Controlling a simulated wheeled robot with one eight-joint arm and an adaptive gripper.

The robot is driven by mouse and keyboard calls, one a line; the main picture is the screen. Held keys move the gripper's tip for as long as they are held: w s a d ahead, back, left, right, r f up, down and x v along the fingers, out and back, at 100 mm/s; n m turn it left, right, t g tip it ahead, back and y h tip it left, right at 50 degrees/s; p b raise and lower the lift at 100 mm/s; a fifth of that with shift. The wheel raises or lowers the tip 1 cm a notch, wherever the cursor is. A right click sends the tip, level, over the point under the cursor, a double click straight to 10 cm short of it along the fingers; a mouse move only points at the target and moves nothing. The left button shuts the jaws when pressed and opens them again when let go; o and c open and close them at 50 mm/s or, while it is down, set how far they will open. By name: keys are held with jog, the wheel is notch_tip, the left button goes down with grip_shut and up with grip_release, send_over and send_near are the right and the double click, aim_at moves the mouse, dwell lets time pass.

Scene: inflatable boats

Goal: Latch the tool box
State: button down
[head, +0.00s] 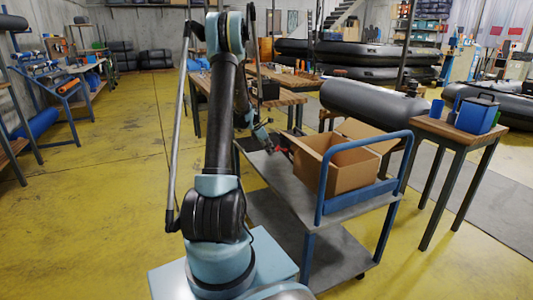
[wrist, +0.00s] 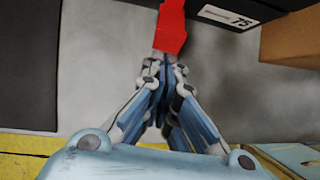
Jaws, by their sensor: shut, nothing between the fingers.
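My gripper (wrist: 163,68) is shut and empty, low over the grey top of the cart in the wrist view. In the head view my gripper (head: 277,145) is small, at the left end of the cart beside the cardboard box. A red flap-like part (wrist: 170,27) lies right at the fingertips; I cannot tell whether they touch. A black case-like thing with a white label (wrist: 232,16) is at the top of the wrist view, just beyond the red part. It may be the tool box, but most of it is cut off. Its lid and latch cannot be made out.
The open cardboard box (head: 325,168) stands on the cart (head: 343,208), to the right of my gripper; its side (wrist: 292,38) shows at the wrist view's right. A wooden table with a blue case (head: 477,114) stands right.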

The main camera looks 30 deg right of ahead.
jog(key=r+y, duration=0.1)
jog(key=d+r+y, duration=0.1)
jog(key=shift+s+r+t+y, duration=0.15)
jog(key=shift+s+t+y, duration=0.05)
jog(key=shift+t+y, duration=0.2)
jog(key=shift+s+d+r+t+y, duration=0.15)
jog(key=shift+d+r+t+y, duration=0.15)
jog(key=shift+d+r+y, duration=0.75)
jog(key=shift+a, duration=0.15)
jog(key=shift+r, duration=0.25)
dwell(0.5)
jog(key=shift+r, duration=0.6)
jog(key=shift+a, duration=0.1)
jog(key=w+a+r, duration=0.1)
jog(key=a+r, duration=0.5)
jog(key=r, duration=0.1)
jog(key=shift+w+r, duration=0.25)
jog(key=shift+w, duration=0.1)
